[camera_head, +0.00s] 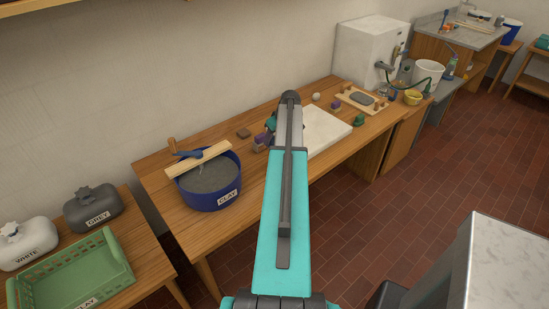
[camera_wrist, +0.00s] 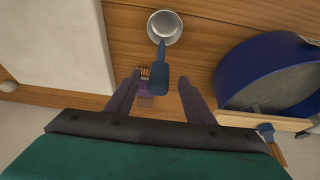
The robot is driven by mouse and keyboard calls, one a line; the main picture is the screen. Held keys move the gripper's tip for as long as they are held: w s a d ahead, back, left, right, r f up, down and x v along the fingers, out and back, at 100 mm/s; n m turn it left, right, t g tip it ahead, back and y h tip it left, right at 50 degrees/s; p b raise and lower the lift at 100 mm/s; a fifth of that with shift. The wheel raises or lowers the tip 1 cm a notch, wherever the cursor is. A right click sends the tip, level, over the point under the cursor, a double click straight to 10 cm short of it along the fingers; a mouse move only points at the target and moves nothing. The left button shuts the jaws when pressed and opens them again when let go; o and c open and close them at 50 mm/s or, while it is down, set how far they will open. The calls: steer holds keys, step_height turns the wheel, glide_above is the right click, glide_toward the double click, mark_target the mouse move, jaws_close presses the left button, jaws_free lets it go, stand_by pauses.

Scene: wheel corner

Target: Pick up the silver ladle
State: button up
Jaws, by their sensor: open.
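The silver ladle shows in the wrist view as a round shiny bowl (camera_wrist: 165,27) with a dark blue handle (camera_wrist: 159,72) pointing toward my gripper. It lies on the wooden bench. My gripper (camera_wrist: 158,90) is open, with one dark finger on each side of the handle's end. The fingers do not appear to touch the handle, and I cannot tell their height above it. In the head view my arm hides the ladle and most of the gripper.
A blue clay tub (camera_head: 212,198) with a wooden board across it stands left of my arm. A white slab (camera_head: 325,130) lies on the other side. A small purple item (camera_wrist: 145,100) sits between the fingers in the wrist view, beside the handle.

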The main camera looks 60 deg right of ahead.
steer(key=shift+p+x, duration=0.65)
steer(key=shift+x, duration=1)
jaws_close()
